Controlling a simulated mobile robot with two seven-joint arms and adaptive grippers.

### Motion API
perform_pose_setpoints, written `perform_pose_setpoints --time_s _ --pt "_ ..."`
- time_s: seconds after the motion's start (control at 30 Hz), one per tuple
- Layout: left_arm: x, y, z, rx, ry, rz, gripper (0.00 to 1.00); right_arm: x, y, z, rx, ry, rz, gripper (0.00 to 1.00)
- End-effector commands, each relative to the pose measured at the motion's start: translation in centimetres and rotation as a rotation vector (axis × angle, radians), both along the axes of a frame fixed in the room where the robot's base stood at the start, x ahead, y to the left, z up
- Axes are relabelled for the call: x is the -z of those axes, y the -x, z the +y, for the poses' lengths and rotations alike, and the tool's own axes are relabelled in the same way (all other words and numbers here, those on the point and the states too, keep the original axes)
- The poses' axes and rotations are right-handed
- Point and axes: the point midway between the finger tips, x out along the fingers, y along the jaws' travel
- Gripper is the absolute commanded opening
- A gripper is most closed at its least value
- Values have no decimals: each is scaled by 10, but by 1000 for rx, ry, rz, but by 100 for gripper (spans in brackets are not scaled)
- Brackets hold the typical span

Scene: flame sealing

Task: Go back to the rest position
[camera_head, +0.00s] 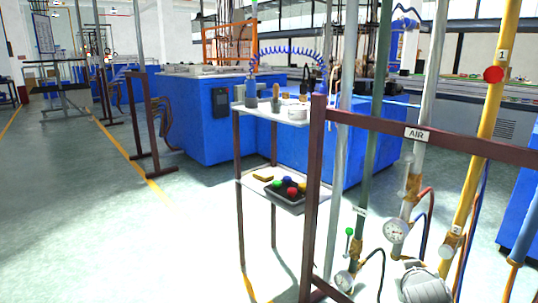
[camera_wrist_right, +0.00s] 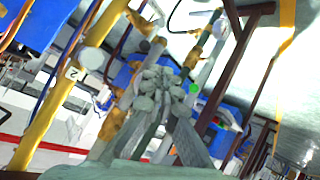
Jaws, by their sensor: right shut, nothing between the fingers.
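My right gripper (camera_wrist_right: 160,82) is in the right wrist view, grey, its fingers together with nothing visible between them. Behind it are yellow and grey pipes, one yellow pipe (camera_wrist_right: 62,95) bearing a tag marked 2. How far the fingers are from the pipes I cannot tell. My left gripper is not in view.
A brown frame (camera_head: 440,138) with an AIR label stands at right, with a yellow pipe (camera_head: 485,130), a gauge (camera_head: 396,231), valves and hoses. A small two-level stand (camera_head: 238,150) holds a tray of coloured knobs. Blue machines stand behind; the left floor is open.

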Motion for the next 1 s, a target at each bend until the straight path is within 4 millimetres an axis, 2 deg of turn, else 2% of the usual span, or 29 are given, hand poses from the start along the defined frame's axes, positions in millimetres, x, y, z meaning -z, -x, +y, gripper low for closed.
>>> perform_pose_setpoints --time_s 0.03,0.1,0.17,0.2,0.33,0.4,0.5,0.6,0.67,1.0 --pt "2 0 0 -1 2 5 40 34 27 7 -18 -16 75 0" --pt "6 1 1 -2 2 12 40 73 62 17 -38 -43 168 0" --pt "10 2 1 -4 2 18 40 105 95 25 -56 -68 246 0" --pt "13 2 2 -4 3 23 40 124 119 31 -68 -83 299 0" --pt "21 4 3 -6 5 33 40 174 195 48 -99 -138 457 0" --pt "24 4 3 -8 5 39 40 192 230 56 -112 -163 526 0" --pt "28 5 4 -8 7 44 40 209 269 64 -126 -190 598 0" --pt "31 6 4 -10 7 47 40 217 291 69 -133 -208 640 0" --pt "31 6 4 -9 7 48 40 219 297 71 -136 -213 652 0" --pt "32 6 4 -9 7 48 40 220 299 71 -136 -214 654 0"
